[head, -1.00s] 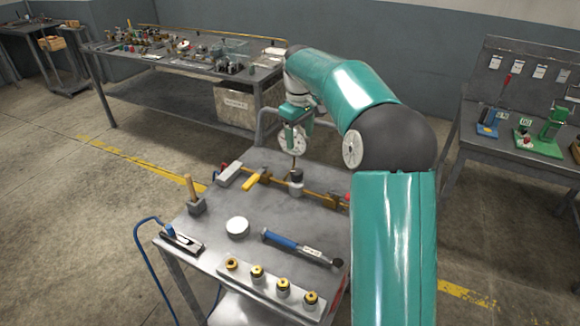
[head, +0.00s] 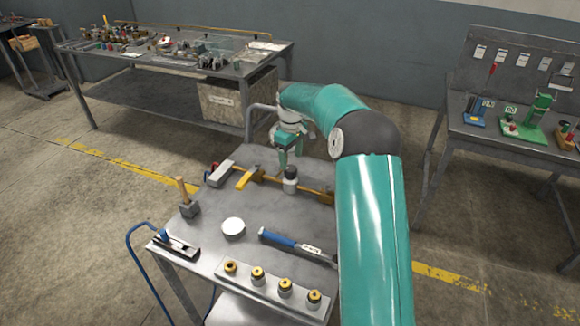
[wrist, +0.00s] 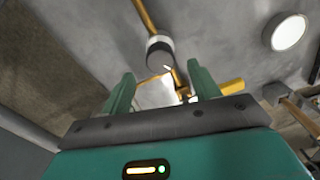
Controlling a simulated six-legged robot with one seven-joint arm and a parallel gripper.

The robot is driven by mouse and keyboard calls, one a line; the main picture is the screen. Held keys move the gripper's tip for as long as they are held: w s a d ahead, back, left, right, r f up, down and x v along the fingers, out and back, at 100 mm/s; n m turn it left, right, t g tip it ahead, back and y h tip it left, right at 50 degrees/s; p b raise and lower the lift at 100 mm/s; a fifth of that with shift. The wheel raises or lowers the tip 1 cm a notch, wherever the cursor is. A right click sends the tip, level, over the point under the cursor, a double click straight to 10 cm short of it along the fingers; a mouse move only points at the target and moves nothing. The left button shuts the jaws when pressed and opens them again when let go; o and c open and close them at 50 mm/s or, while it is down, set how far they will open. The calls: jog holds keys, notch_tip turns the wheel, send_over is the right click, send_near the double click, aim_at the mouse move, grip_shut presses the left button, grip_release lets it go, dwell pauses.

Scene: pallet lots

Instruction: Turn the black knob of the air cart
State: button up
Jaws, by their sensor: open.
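The black knob (head: 291,172) sits on top of a pale round valve body (head: 290,186) on the brass pipe of the grey metal air cart (head: 205,262). My gripper (head: 288,160) is at the far side of the knob, pointing down, just behind and slightly left of it in the head view. In the wrist view my gripper (wrist: 163,80) has its two green fingers apart with nothing held. The knob (wrist: 160,57) shows there beyond the fingertips, roughly in line with the gap. I see no contact.
On the cart top are a yellow lever (head: 244,179), a round white lid (head: 233,227), a blue-handled tool (head: 280,238), a wooden-handled block (head: 188,207) and a rack of brass-topped fittings (head: 257,274). A cluttered bench (head: 270,62) stands behind.

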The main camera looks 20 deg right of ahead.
aim_at(291, 168)
notch_tip(291, 168, down, 5)
jog(key=shift+w+r, duration=0.1)
jog(key=shift+r, duration=0.05)
jog(key=c, duration=1)
jog(key=shift+o, duration=0.2)
jog(key=m, duration=0.5)
jog(key=o, duration=1)
jog(key=shift+c, duration=0.2)
jog(key=shift+r, duration=0.15)
